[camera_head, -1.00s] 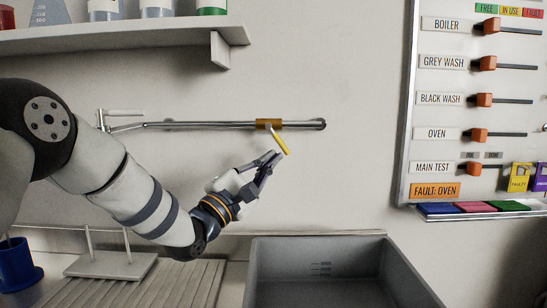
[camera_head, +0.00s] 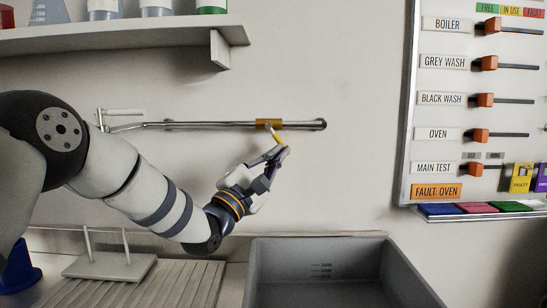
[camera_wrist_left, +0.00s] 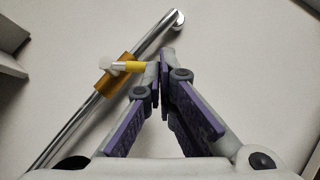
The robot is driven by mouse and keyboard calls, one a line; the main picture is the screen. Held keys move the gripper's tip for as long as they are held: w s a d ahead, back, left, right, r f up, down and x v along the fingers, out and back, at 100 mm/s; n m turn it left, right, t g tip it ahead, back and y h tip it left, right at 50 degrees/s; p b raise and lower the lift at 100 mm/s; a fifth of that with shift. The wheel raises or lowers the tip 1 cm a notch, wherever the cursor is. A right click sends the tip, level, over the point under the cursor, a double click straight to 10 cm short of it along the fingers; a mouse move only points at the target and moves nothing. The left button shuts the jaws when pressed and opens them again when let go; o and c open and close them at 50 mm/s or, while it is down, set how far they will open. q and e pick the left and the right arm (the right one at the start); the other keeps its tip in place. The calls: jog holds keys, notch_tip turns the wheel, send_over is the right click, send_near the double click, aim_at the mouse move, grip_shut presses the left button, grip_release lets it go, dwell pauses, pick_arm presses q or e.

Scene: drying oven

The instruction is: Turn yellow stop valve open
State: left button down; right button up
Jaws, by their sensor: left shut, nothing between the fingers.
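The stop valve has a brass-coloured body (camera_head: 268,124) on a horizontal metal wall pipe, with a yellow lever (camera_head: 278,138) slanting down to the right. In the left wrist view the yellow lever (camera_wrist_left: 132,67) runs from the valve body (camera_wrist_left: 112,89) toward my fingertips. My left gripper (camera_head: 281,151) is at the lever's lower end, which it partly covers. In the wrist view its purple-padded fingers (camera_wrist_left: 160,66) are closed together, with nothing between them. The lever's end is beside the outer side of one finger; I cannot tell whether they touch. My right gripper is out of view.
A grey sink basin (camera_head: 335,270) is below the valve. A shelf (camera_head: 120,38) with containers is above left. A status board (camera_head: 480,110) hangs on the right. A small rack (camera_head: 110,264) stands on the counter at left. The wall around the valve is bare.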

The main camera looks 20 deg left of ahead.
pick_arm(q)
jog(key=shift+w+d+n+t+y, duration=0.1)
jog(key=shift+d+n+t+y, duration=0.1)
jog(key=shift+n+t+y, duration=0.4)
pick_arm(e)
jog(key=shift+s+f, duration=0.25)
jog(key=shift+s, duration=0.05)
pick_arm(q)
jog(key=shift+w+d+r+n+t+y+b, duration=0.15)
jog(key=shift+d+r+n+t+y+b, duration=0.55)
jog(key=shift+n+y, duration=0.65)
jog(key=shift+w+d+r+n+t+y+b, duration=0.15)
jog(key=shift+d+r+n+t+y+b, duration=0.55)
jog(key=shift+n, duration=1)
jog(key=shift+w+d+r+n+t+y+b, duration=0.15)
jog(key=shift+d+r+n+t+y+b, duration=0.2)
jog(key=shift+n+y+b, duration=1)
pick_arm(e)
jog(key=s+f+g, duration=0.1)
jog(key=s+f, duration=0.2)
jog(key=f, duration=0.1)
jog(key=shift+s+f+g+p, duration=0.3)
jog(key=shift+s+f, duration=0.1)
